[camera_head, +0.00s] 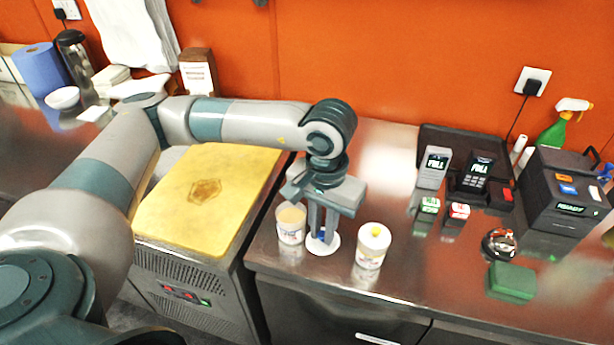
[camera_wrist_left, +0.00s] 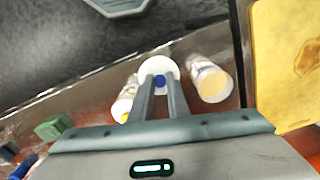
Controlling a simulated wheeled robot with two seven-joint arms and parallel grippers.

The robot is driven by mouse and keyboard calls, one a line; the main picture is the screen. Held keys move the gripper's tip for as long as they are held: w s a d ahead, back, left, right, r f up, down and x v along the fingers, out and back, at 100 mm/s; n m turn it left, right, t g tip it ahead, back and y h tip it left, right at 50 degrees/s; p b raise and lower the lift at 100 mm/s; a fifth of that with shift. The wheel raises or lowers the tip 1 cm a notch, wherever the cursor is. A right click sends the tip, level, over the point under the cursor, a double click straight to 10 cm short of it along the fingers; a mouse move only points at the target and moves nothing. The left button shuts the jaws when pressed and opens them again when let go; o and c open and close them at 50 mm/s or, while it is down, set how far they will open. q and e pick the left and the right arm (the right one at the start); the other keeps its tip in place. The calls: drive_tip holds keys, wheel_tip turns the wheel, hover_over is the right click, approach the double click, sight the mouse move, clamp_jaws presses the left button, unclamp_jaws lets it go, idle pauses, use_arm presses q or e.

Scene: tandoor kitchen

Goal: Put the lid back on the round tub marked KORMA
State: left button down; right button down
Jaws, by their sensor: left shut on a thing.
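A round white lid (camera_head: 332,247) with a blue knob is in my left gripper (camera_head: 322,236), which is shut on the knob. In the left wrist view the lid (camera_wrist_left: 158,66) shows between the fingertips (camera_wrist_left: 159,82). An open round tub (camera_head: 290,226) with pale beige contents stands upright just left of the lid; it also shows in the left wrist view (camera_wrist_left: 211,82). A second tub (camera_head: 369,256), closed by a white lid with a yellow knob, stands to the right. The tub labels are too small to read. The lid's height above the counter is unclear. My right gripper is not in view.
A yellow-topped unit (camera_head: 205,205) is at left. On the steel counter (camera_head: 440,280), small green and red boxes (camera_head: 429,207), a green box (camera_head: 511,282), card readers (camera_head: 434,167) and a black printer (camera_head: 562,200) stand at right. The front of the counter near the tubs is clear.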

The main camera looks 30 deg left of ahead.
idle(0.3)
use_arm(q)
drive_tip(key=shift+w+a+r+n+p, duration=0.4)
drive_tip(key=shift+n+p, duration=0.15)
drive_tip(key=shift+n, duration=0.25)
drive_tip(key=w+a+r+n+p, duration=0.1)
drive_tip(key=w+a+n+p, duration=0.1)
drive_tip(key=a+n, duration=0.3)
drive_tip(key=w+a+r+n+p, duration=0.2)
drive_tip(key=a+n+p, duration=0.2)
drive_tip(key=n, duration=0.7)
drive_tip(key=shift+w+a+r+g+p, duration=0.2)
drive_tip(key=shift+a+r+g+p, duration=0.1)
drive_tip(key=shift+a+g, duration=0.15)
drive_tip(key=shift+f, duration=0.1)
